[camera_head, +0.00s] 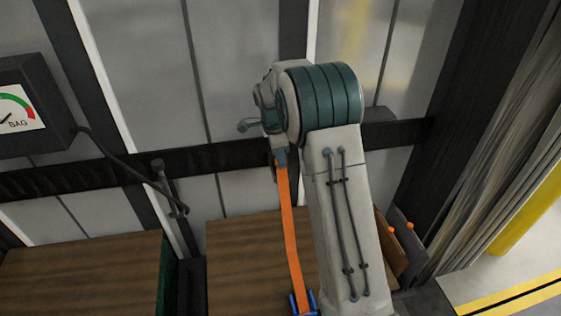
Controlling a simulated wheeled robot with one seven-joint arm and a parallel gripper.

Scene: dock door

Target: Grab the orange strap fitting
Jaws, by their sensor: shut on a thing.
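An orange strap (288,225) runs down in the head view, in front of a brown wooden-looking box and left of my pale arm. Its lower end meets a blue piece (304,303) at the bottom edge of the picture. My gripper (281,157) shows small and partly hidden beside my arm's teal joint. It is shut on the strap's top end, at the orange strap fitting. The fitting itself is mostly covered, and its shape cannot be made out.
A dark horizontal rail (225,155) crosses the grey panelled door behind. A gauge box (32,105) with a dark cable is at the left. Brown boxes (80,275) stand below. A yellow floor line (510,293) lies at the lower right.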

